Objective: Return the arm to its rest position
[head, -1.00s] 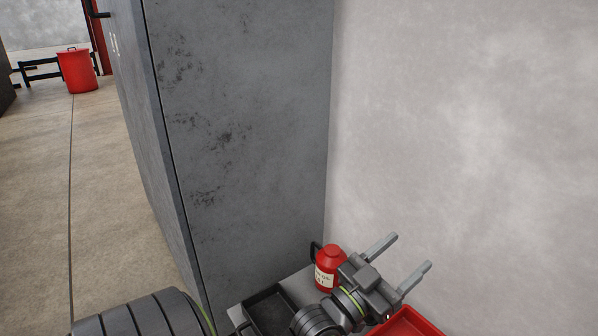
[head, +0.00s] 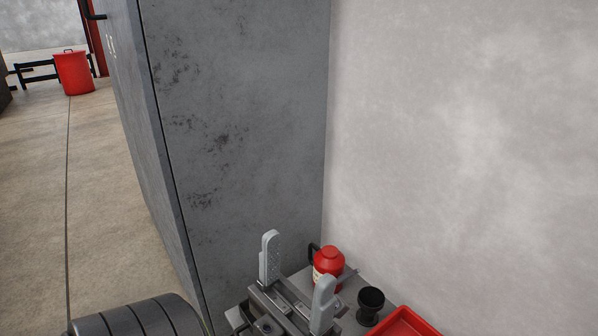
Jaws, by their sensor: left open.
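My left gripper (head: 296,276) is at the bottom middle of the head view. Its two grey fingers point up and stand wide apart, with nothing between them. It is in front of a small table (head: 346,289) and partly hides it. My right gripper does not show.
A red oil can (head: 328,262), a black cup (head: 370,302) and a red tray (head: 404,325) stand on the table. A tall grey cabinet (head: 240,130) rises behind it, beside a pale wall (head: 460,130). A red bin (head: 73,73) stands far left; the floor (head: 100,190) there is clear.

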